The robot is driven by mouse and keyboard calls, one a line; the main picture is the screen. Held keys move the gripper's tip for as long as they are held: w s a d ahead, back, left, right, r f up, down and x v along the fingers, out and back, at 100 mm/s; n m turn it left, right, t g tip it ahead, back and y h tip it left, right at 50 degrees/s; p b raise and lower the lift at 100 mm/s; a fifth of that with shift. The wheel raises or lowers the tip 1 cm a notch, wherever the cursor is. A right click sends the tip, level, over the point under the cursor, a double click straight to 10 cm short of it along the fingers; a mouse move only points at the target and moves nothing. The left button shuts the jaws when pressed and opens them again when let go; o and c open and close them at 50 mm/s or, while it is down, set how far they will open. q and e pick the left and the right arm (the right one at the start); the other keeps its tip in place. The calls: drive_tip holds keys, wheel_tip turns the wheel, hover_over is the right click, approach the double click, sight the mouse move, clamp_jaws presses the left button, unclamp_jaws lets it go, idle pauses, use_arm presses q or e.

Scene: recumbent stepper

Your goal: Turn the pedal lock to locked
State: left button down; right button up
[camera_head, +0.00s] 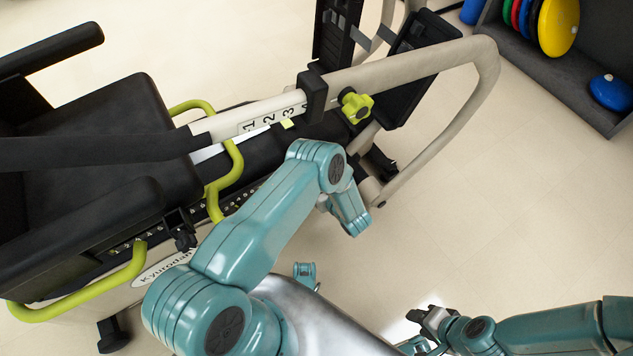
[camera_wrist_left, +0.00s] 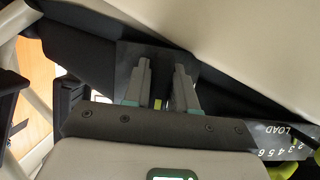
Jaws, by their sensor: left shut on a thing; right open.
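In the left wrist view my left gripper (camera_wrist_left: 162,68) reaches over a dark panel of the stepper, its two grey fingers close together. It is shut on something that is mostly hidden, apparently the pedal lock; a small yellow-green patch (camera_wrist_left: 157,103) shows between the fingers. The lock's setting cannot be read. In the head view my left arm bends over the stepper's near side and hides the lock; the left fingers are not clear there. My right gripper (camera_head: 428,318) is open and empty, low above the floor, away from the stepper.
The recumbent stepper has a black seat (camera_head: 95,130), yellow-green levers, a pale handle frame (camera_head: 440,58) and a lime knob (camera_head: 356,106). A LOAD scale (camera_wrist_left: 285,139) is right of my left gripper. A weight rack (camera_head: 560,65) stands top right. Floor at right is clear.

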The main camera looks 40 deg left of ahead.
use_arm(q)
drive_tip(key=c, duration=1)
unclamp_jaws()
drive_tip(key=shift+d, duration=0.1)
drive_tip(key=shift+s+d+r, duration=0.15)
drive_tip(key=shift+d+r, duration=0.1)
drive_tip(key=shift+d, duration=0.05)
drive_tip(key=p+v, duration=0.4)
drive_tip(key=v, duration=1.1)
drive_tip(key=shift+s+d+p, duration=0.1)
drive_tip(key=shift+s+p, duration=0.05)
drive_tip(key=shift+p, duration=0.25)
drive_tip(key=shift+d, duration=0.1)
